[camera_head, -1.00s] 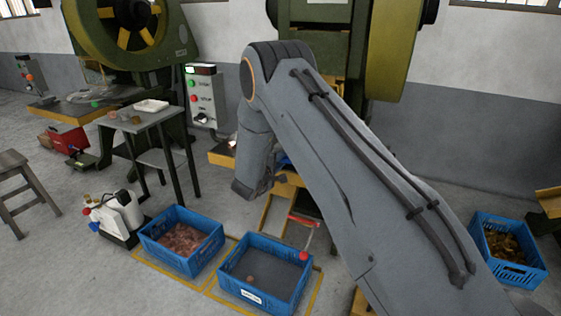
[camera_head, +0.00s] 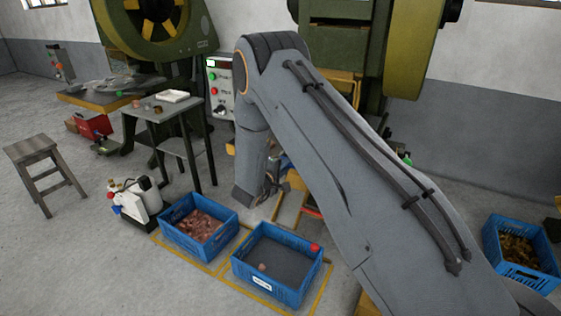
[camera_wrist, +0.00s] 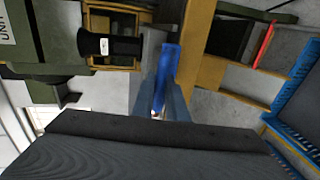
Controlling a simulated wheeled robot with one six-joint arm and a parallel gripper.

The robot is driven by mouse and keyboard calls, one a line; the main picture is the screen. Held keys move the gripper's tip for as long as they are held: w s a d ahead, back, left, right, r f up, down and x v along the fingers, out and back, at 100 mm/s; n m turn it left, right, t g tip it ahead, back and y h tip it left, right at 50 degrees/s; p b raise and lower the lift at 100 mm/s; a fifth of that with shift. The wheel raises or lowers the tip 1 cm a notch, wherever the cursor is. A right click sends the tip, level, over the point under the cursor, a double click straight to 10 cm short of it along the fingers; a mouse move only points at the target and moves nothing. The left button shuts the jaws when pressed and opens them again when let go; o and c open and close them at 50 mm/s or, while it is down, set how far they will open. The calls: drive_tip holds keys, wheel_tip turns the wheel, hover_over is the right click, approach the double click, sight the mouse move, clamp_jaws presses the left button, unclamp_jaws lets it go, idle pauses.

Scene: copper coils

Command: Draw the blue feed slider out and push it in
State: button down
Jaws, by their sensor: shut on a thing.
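The blue feed slider (camera_wrist: 170,58) is a narrow blue bar in the middle of the wrist view, beside a yellow frame. My gripper (camera_wrist: 164,88) is shut on it, with one grey finger on each side. The slider's lower part is between the fingers and its full length cannot be seen. In the head view a small patch of blue (camera_head: 286,162) shows behind my arm near the press. My arm hides most of the slider and the fingertips there.
The green press (camera_head: 335,35) stands behind my arm, with its control box (camera_head: 222,88) to the left. A blue crate with one small piece (camera_head: 262,288) and a crate of copper pieces (camera_head: 172,241) stand on the floor. A stool (camera_head: 35,150) and side table (camera_head: 150,112) are left.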

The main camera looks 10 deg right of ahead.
drive_tip(key=shift+s+a+f, duration=0.1)
drive_tip(key=shift+s+a, duration=0.05)
drive_tip(key=c, duration=1.8)
unclamp_jaws()
drive_tip(key=shift+a, duration=0.15)
drive_tip(key=shift+o, duration=0.2)
drive_tip(key=shift+d, duration=0.2)
drive_tip(key=v, duration=0.8)
drive_tip(key=shift+b, duration=0.45)
